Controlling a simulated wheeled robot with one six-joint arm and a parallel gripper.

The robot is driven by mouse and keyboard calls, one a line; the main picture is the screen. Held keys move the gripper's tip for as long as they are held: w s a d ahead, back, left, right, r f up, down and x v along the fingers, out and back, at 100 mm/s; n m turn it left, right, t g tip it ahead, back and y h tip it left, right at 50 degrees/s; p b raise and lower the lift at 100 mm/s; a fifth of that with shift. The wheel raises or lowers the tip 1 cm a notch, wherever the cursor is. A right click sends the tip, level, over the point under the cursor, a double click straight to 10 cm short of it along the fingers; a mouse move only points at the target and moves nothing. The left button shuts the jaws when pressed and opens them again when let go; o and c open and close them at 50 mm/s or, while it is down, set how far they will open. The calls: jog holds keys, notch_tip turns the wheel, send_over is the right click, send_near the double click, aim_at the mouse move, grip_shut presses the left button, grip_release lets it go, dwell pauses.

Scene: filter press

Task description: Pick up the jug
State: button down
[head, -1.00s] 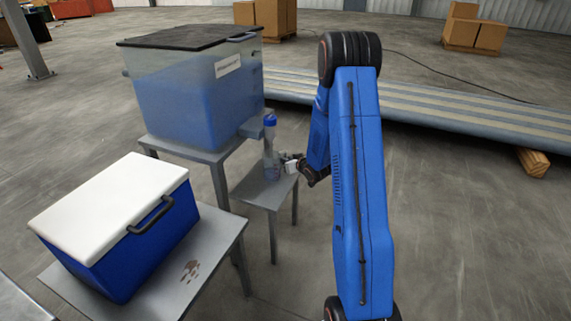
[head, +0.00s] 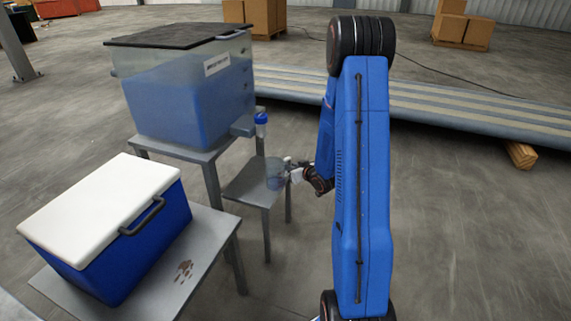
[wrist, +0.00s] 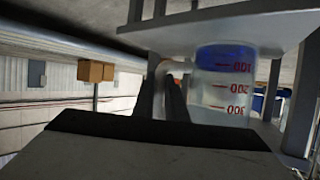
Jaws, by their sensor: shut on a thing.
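The jug (head: 274,174) is clear, with some blue at its bottom. In the head view it is over the right part of the small grey table (head: 242,184). The wrist view is upside down and shows the jug (wrist: 224,95) with red marks 100, 200 and 300. My gripper (head: 292,172) is at the jug's right side. In the wrist view my gripper's dark fingers (wrist: 170,95) are shut around its pale handle. The jug looks about upright. I cannot tell whether its base clears the tabletop.
A translucent tank (head: 180,95) of blue liquid stands on a grey stand behind. A blue-capped clear fitting (head: 261,123) is at its outlet, close above and left of the jug. A blue cooler (head: 118,240) with a white lid is front left. Floor at right is open.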

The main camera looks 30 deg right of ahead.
jog(key=s, duration=0.8)
dwell(0.4)
jog(key=shift+d, duration=0.1)
dwell(1.4)
